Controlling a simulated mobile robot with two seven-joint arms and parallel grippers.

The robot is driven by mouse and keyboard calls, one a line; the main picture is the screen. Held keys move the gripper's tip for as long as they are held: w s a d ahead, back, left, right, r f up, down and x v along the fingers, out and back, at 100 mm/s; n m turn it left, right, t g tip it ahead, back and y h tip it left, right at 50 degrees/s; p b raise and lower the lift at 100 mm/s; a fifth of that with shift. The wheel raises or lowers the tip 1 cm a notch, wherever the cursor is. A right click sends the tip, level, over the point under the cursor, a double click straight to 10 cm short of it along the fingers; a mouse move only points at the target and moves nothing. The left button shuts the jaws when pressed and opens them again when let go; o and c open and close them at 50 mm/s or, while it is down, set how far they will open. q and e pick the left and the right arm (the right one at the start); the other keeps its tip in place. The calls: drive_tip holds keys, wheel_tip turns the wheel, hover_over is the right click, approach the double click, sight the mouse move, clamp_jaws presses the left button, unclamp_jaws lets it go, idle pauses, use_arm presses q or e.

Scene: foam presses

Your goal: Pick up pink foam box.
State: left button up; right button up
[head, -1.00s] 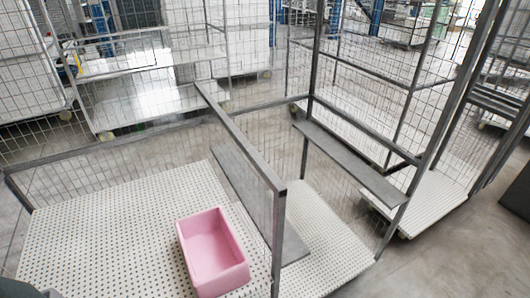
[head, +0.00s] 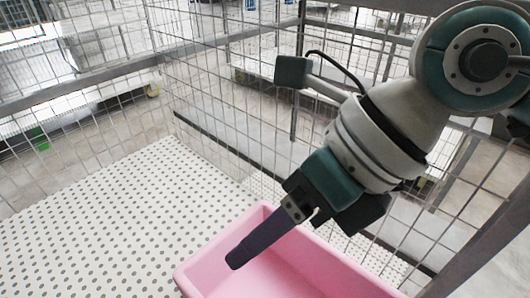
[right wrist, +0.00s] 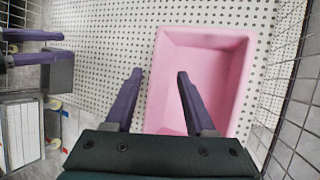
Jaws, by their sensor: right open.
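The pink foam box (head: 212,278) is an open-topped tub on a white dotted platform. It is cut off at the bottom of the head view and shows more fully in the right wrist view (right wrist: 215,75). My right gripper (head: 236,263) points down at the box; only one purple finger shows clearly there. In the right wrist view the right gripper (right wrist: 158,74) is open, with the box's left wall between its two fingers in the picture. I cannot tell whether they touch. What appears to be my left gripper (right wrist: 66,45) shows at the left edge, fingers apart.
The dotted platform (head: 100,220) is bare to the left of the box. Wire mesh walls (head: 215,100) with grey metal bars close it in at the back and right. More cage carts stand behind.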

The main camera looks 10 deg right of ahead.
sight(325, 258)
drive_tip(key=w+d+f+h+b, duration=0.1)
drive_tip(key=d+f+h, duration=0.1)
drive_tip(key=d, duration=0.1)
drive_tip(key=w+d+f+h+b, duration=0.1)
drive_tip(key=d+f, duration=0.2)
drive_tip(key=d, duration=0.1)
drive_tip(key=w+d+f+h+b, duration=0.1)
drive_tip(key=d+f+h, duration=0.1)
drive_tip(key=d, duration=0.2)
drive_tip(key=shift+w+f+h, duration=0.3)
drive_tip(key=shift+w+f, duration=0.05)
drive_tip(key=f+b, duration=0.3)
drive_tip(key=f, duration=0.1)
drive_tip(key=shift+w+f+b, duration=0.15)
drive_tip(key=shift+w+b, duration=0.05)
drive_tip(key=shift+b, duration=0.15)
drive_tip(key=f+b, duration=0.5)
drive_tip(key=shift+w+a+f, duration=0.15)
drive_tip(key=shift+w, duration=0.2)
use_arm(q)
drive_tip(key=s+f+x, duration=0.1)
drive_tip(key=s+x, duration=0.2)
drive_tip(key=x, duration=1)
drive_tip(key=shift+f, duration=0.1)
drive_tip(key=shift+d, duration=0.1)
use_arm(e)
clamp_jaws()
